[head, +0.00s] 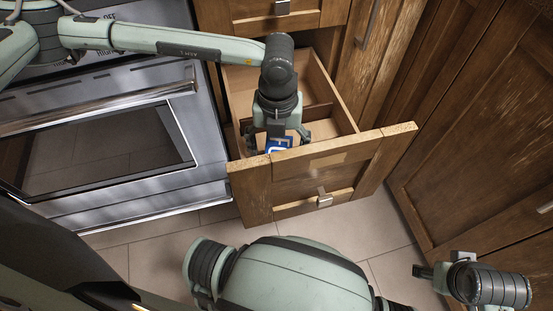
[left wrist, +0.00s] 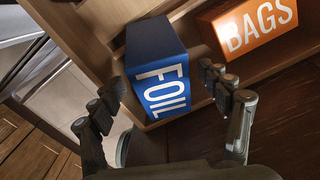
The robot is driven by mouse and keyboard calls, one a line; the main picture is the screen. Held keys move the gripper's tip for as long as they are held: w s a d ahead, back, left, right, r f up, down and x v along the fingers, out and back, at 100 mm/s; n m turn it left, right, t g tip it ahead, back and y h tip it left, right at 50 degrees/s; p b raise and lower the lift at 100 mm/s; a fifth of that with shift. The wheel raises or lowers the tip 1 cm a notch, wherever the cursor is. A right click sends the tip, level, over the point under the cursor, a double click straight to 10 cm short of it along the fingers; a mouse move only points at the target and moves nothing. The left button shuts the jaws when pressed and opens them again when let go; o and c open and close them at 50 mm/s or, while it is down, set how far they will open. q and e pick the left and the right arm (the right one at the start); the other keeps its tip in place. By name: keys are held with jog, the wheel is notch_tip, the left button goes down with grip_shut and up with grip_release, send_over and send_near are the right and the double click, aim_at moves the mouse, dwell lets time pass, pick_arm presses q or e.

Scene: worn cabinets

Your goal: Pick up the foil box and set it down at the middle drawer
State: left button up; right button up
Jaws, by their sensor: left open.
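The blue foil box (left wrist: 157,72), with white FOIL lettering, stands in the open middle drawer (head: 287,186). In the head view only a small blue part of the foil box (head: 278,145) shows, just behind the drawer front. My left gripper (head: 277,139) reaches down into the drawer over the box. In the left wrist view its two fingers (left wrist: 163,88) are spread, one on each side of the box, with visible gaps. My right gripper (head: 440,270) is at the lower right, away from the drawer; its finger opening is unclear.
An orange box marked BAGS (left wrist: 248,27) sits to the right of the foil box in the left wrist view. An oven (head: 110,140) stands left of the drawer and worn wooden cabinets (head: 470,130) stand right. Tiled floor (head: 340,228) lies in front.

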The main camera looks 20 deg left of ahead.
pick_arm(q)
grip_shut()
dwell(0.6)
jog(key=shift+r, duration=0.1)
